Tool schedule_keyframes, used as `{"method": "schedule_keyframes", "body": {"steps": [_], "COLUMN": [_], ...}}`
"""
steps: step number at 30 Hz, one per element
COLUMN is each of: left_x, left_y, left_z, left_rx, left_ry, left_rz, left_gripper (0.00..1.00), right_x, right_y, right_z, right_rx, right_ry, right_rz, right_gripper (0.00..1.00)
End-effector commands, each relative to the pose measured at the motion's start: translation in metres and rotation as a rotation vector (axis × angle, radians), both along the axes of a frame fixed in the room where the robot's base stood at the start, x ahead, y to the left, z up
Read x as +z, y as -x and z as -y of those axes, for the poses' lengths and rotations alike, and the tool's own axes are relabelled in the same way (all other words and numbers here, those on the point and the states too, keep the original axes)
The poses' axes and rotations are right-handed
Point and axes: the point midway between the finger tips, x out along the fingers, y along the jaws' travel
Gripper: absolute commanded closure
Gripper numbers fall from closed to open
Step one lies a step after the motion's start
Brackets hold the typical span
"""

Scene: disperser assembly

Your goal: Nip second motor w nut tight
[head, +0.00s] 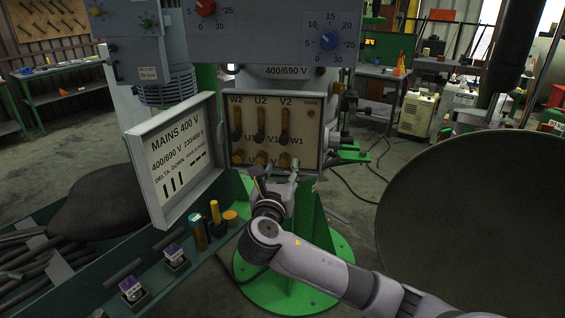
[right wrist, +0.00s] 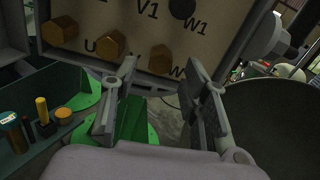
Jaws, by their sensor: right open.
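The open terminal box (head: 309,108) has an upper row of brass parts under W2, U2 and V2, and a lower row of hex nuts. The lower right nut (head: 284,160) sits by a partly hidden W label. In the right wrist view this brass nut (right wrist: 160,59) is on the panel just beyond the fingers. My right gripper (head: 274,180) is in front of the box's lower edge. Its two fingers (right wrist: 160,98) are spread apart with nothing between them, below the nut and apart from it. How tight the nut is cannot be told. My left gripper is out of view.
The box's lid (head: 176,158) hangs open at the left, beside the terminals. A green bench (head: 150,252) below it holds bottles, a yellow-capped item and small dark blocks. A large dark round bowl (head: 470,215) fills the right side. A green stand (head: 315,225) is below.

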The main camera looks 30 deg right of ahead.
Motion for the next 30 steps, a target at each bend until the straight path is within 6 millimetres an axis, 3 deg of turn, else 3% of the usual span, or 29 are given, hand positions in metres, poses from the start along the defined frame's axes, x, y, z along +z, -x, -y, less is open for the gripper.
{"method": "schedule_keyframes", "body": {"steps": [6,16,30], "left_x": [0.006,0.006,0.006], "left_y": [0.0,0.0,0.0], "left_z": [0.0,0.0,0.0], "left_rx": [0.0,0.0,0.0], "left_ry": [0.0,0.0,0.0], "left_rz": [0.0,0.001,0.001], "left_gripper": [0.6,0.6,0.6], "right_x": [0.001,-0.001,0.0], "right_y": [-0.017,-0.019,-0.019], "right_z": [0.015,0.017,0.017], "right_rx": [0.0,0.0,0.001], "right_ry": [0.001,0.001,0.001], "right_rz": [0.0,-0.001,-0.001], "right_gripper": [0.58,0.58,0.89]}}
